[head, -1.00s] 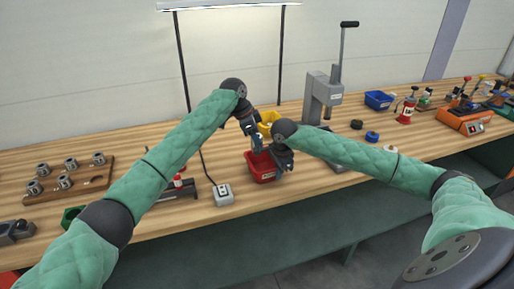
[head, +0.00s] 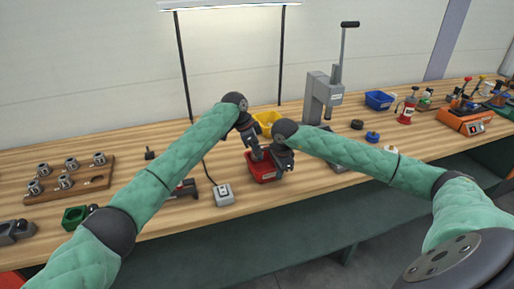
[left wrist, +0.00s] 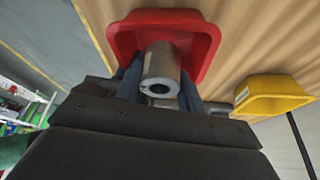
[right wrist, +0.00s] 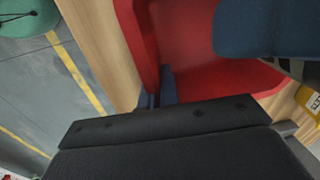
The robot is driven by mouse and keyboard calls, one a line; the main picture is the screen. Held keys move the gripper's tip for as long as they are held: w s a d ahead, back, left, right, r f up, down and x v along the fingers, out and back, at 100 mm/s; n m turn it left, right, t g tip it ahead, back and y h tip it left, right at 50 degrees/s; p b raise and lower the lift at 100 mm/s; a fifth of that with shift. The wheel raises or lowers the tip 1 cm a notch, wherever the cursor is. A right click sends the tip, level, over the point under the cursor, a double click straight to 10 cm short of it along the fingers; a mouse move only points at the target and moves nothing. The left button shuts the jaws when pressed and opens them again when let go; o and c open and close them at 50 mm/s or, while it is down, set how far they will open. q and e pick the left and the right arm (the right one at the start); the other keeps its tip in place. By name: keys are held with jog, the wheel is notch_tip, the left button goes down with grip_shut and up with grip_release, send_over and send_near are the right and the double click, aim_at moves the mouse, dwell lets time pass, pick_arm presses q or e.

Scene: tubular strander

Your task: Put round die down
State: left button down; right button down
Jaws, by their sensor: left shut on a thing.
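The round die (left wrist: 162,66) is a grey metal cylinder with a dark hole in its near end. My left gripper (left wrist: 160,88) is shut on it, one blue finger on each side. It holds the die at the red bin (left wrist: 204,43); whether it touches the bin floor cannot be seen. In the head view the left gripper (head: 257,154) points down at the red bin (head: 262,177). My right gripper (head: 283,159) is at the bin's right side. In the right wrist view its fingers (right wrist: 158,92) are close together, one each side of the bin wall.
A yellow bin (head: 267,118) stands just behind the red bin. A lever press (head: 322,97) stands to the right. A small grey switch box (head: 223,194) is at left, and a wooden rack (head: 97,184) with several metal cylinders is further left.

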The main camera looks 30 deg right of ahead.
pick_arm(q)
jog(key=shift+f, duration=0.15)
jog(key=c, duration=1.1)
grip_release()
jog(key=shift+c, duration=0.2)
jog(key=shift+r, duration=0.4)
jog(key=v, duration=1.2)
jog(key=shift+r, duration=0.2)
pick_arm(e)
jog(key=c, duration=1.6)
grip_release()
jog(key=shift+o, duration=0.2)
